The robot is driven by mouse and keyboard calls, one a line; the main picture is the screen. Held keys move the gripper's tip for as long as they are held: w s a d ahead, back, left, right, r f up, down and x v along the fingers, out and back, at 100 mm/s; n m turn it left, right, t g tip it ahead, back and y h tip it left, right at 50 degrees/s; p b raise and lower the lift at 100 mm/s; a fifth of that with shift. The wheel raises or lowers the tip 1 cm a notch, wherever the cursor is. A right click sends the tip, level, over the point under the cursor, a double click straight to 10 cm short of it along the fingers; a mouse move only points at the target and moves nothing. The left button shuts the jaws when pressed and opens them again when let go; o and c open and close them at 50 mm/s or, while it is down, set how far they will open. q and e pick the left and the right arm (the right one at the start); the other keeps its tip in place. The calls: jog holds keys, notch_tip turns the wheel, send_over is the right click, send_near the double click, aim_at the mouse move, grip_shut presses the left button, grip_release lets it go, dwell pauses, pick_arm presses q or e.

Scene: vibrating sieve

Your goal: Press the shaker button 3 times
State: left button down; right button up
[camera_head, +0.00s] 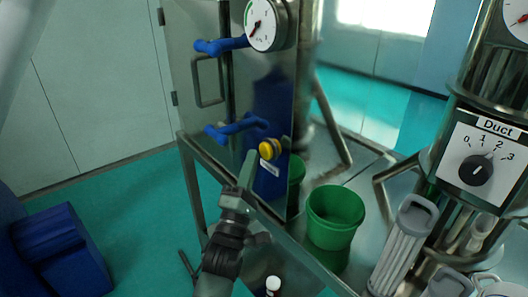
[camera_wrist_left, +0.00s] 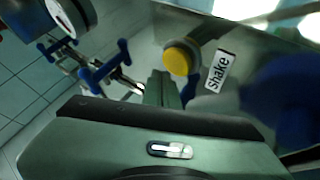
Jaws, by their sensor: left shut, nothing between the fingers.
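The shaker button (camera_head: 270,149) is a yellow round knob on the front of the steel cabinet. It also shows in the left wrist view (camera_wrist_left: 179,60), with a white label reading "Shake" (camera_wrist_left: 219,71) beside it. My left gripper (camera_head: 247,168) is shut and empty. Its fingertips are just left of and below the button in the head view; in the left wrist view they show just below the button's lower left edge. I cannot tell whether they touch it. My right gripper is not in view.
A green bucket (camera_head: 335,216) stands on the steel table to the right.

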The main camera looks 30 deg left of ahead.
pick_arm(q)
jog(key=shift+w, duration=0.2)
jog(key=shift+w+d, duration=0.15)
jog(key=shift+w, duration=0.1)
jog(key=shift+w+d, duration=0.3)
jog(key=shift+w, duration=0.45)
dwell(1.2)
jog(key=shift+s+r, duration=0.1)
jog(key=shift+s+a, duration=0.2)
jog(key=shift+s, duration=0.3)
jog(key=shift+s+a, duration=0.2)
jog(key=shift+s, duration=0.3)
jog(key=shift+s+a+p, duration=0.3)
jog(key=shift+s+a, duration=0.05)
jog(key=shift+s, duration=0.45)
jog(key=shift+s+a+p, duration=0.25)
jog(key=shift+s+a, duration=0.05)
jog(key=shift+s, duration=0.45)
jog(key=shift+s+a+p, duration=0.3)
jog(key=shift+s+a, duration=0.05)
jog(key=shift+s, duration=0.45)
